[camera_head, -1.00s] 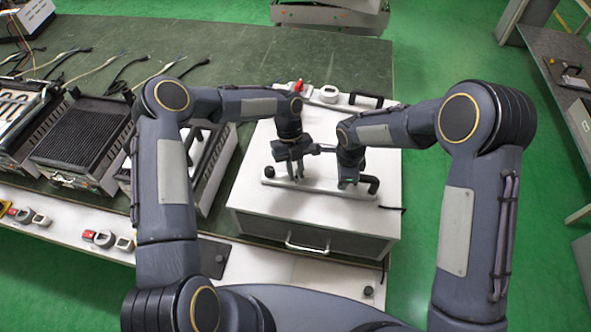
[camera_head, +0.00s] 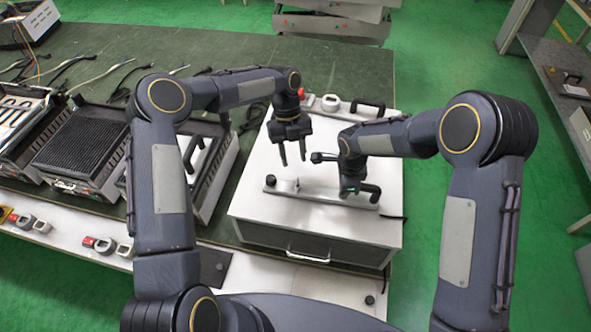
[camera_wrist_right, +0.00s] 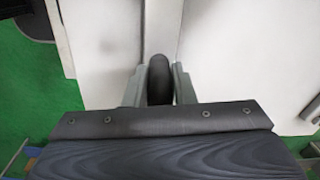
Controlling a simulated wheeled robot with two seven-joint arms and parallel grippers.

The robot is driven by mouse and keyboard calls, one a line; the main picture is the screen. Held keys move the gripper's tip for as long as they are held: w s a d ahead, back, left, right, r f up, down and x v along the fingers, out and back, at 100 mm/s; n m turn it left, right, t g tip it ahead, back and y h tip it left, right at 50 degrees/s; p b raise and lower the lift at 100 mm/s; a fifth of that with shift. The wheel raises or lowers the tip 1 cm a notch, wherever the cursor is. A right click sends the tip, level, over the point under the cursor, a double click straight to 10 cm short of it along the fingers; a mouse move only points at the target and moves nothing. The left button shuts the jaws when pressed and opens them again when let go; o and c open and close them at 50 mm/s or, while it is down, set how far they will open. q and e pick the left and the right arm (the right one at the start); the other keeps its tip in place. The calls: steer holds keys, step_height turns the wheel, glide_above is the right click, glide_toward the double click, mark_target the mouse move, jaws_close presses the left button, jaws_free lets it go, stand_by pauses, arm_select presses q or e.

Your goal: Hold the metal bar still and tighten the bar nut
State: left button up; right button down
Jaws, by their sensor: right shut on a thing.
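The metal bar (camera_head: 320,193) lies flat across the top of a white box (camera_head: 250,205). A black knob (camera_head: 270,180) is at its left end, and a small raised grey piece (camera_head: 287,185), perhaps the bar nut, sits on it just right of the knob. My right gripper (camera_head: 349,192) is shut at the black handle on the bar's right part; in the right wrist view the black handle (camera_wrist_right: 158,80) stands between its two fingers. My left gripper (camera_head: 293,161) is open and empty, above the left part of the bar, fingers pointing down and clear of it.
Open grey trays (camera_head: 75,150) stand on the green bench at the left. The box's front strip is clear.

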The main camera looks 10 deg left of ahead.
arm_select(q)
steer(key=v, duration=0.3)
steer(key=shift+w+r, duration=0.1)
steer(key=shift+r, duration=0.25)
arm_select(e)
steer(key=c, duration=1.1)
jaws_free()
